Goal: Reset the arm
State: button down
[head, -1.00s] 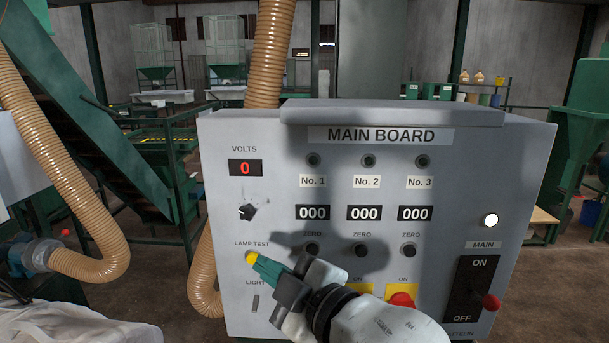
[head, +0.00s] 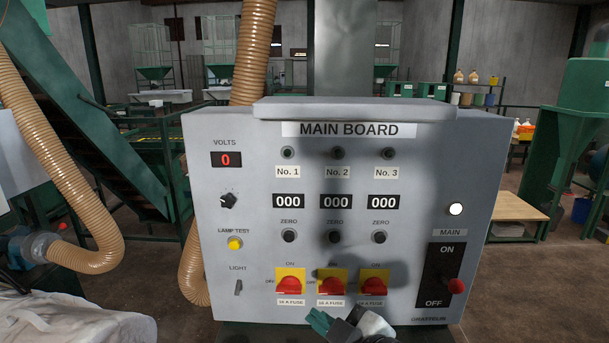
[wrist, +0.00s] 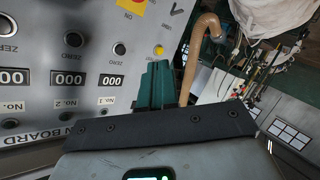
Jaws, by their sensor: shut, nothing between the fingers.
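My gripper (head: 319,322) shows at the bottom edge of the head view, in front of the lower middle of the grey main board (head: 205,295). Its green fingers are shut with nothing between them. They lie below the red rotary switches, apart from the yellow lamp test button (head: 235,243). In the wrist view the closed green fingers (wrist: 155,85) point toward the board, with the yellow button (wrist: 159,50) beyond them. Most of my arm is out of the head view.
The main switch (head: 456,286) with its red knob is at the board's lower right. Tan hoses (head: 65,180) hang at the left. A white bag (head: 80,318) is at the lower left. Open brown floor lies right of the board.

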jog(key=s+d+f+m+g+h, duration=0.75)
jog(key=s+d+f+m, duration=0.55)
jog(key=s+d+f, duration=0.9)
jog(key=s+d+f+g+b, duration=0.1)
jog(key=s+f+b, duration=0.4)
jog(key=f, duration=0.3)
jog(key=s+d+f+g+h+b, duration=0.1)
jog(key=s+f+b, duration=0.3)
jog(key=f, duration=0.4)
jog(key=shift+s+d+f+m+g+b, duration=0.3)
jog(key=shift+s+f+m+g+b, duration=0.15)
jog(key=shift+g, duration=0.3)
jog(key=shift+w, duration=0.1)
